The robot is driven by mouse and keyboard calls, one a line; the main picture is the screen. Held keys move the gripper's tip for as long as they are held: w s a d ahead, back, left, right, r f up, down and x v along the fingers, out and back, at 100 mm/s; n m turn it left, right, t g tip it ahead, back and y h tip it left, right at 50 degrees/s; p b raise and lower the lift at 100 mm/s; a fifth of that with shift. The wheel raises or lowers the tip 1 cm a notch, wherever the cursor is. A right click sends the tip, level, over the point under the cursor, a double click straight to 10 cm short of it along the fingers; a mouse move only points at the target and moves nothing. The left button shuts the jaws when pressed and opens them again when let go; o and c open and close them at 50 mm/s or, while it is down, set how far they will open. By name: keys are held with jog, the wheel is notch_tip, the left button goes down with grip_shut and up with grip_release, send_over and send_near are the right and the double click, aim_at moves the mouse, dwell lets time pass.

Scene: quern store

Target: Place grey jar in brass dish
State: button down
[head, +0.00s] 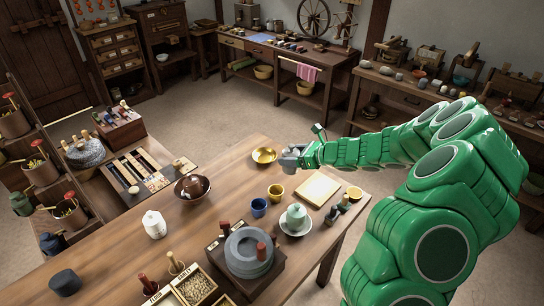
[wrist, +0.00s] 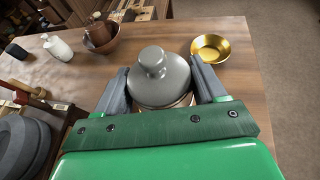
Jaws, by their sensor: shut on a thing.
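The grey jar (wrist: 160,80) with a round-knobbed lid sits between the two grey fingers of my gripper (wrist: 161,88) in the wrist view. My gripper is shut on it. In the head view my gripper (head: 291,157) is at the far edge of the wooden table, just right of the brass dish, and the jar is hard to tell from the grey fingers. The brass dish (head: 264,155) is shallow, round and looks empty. It also shows in the wrist view (wrist: 211,47), beyond the right finger and apart from the jar. The jar's lower part is mostly hidden.
On the table (head: 225,213) stand a brown bowl (head: 192,190), a blue cup (head: 258,208), a yellow cup (head: 275,194), a pale green jar (head: 296,214) on a saucer, a light board (head: 317,189), a white jar (head: 154,226) and a quern (head: 248,254). Bare wood lies left of the dish.

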jog(key=w+a+r, duration=0.1)
jog(key=w+a, duration=0.6)
send_over(265, 158)
notch_tip(265, 158, down, 9)
jog(key=shift+s+f+n, duration=0.15)
jog(key=shift+s+n, duration=0.15)
dwell(0.3)
jog(key=shift+w+a+f, duration=0.1)
jog(key=shift+w+f, duration=0.05)
jog(key=shift+f, duration=1.6)
jog(key=shift+f, duration=0.1)
jog(key=shift+c, duration=0.4)
grip_release()
